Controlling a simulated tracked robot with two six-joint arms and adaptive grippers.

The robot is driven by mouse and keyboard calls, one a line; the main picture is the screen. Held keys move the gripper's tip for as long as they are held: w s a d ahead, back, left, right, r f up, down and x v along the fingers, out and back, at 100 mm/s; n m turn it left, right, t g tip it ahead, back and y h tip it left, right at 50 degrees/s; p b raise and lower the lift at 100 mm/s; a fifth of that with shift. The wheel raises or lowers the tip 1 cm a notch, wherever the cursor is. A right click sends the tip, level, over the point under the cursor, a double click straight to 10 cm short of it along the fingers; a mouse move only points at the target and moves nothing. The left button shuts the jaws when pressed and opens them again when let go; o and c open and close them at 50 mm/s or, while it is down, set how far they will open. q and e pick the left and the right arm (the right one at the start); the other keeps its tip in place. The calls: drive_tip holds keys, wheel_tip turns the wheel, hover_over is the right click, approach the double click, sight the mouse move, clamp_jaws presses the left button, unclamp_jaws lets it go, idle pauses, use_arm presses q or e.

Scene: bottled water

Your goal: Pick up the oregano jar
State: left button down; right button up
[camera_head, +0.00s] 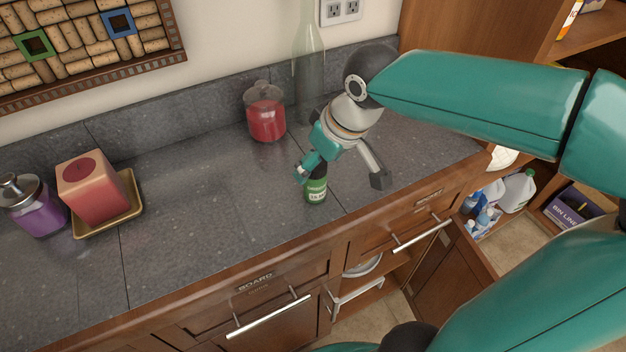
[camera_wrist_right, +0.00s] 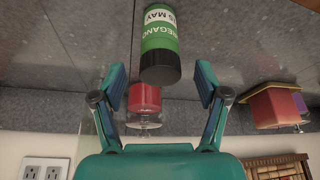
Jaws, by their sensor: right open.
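The oregano jar (camera_head: 316,188) stands upright on the grey counter (camera_head: 215,215), near its front edge. It has a green label and a dark lid. In the right wrist view the jar (camera_wrist_right: 159,40) appears inverted, with its dark lid toward my gripper. My right gripper (camera_head: 341,177) is open over the jar, with its fingers spread to either side. In the wrist view the right gripper (camera_wrist_right: 160,84) shows the lid centred between the fingertips, with visible gaps on both sides. My left gripper is not in view.
A glass jar with red contents (camera_head: 266,115) and a tall clear bottle (camera_head: 309,70) stand behind, near the wall. A pink block-shaped candle (camera_head: 92,188) on a gold tray (camera_head: 134,205) and a purple jar (camera_head: 36,212) are at left. The middle counter is clear.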

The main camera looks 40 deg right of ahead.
drive_tip(key=shift+x, duration=2.7)
drive_tip(key=shift+c, duration=0.3)
drive_tip(key=c, duration=1.2)
drive_tip(key=shift+r, duration=0.1)
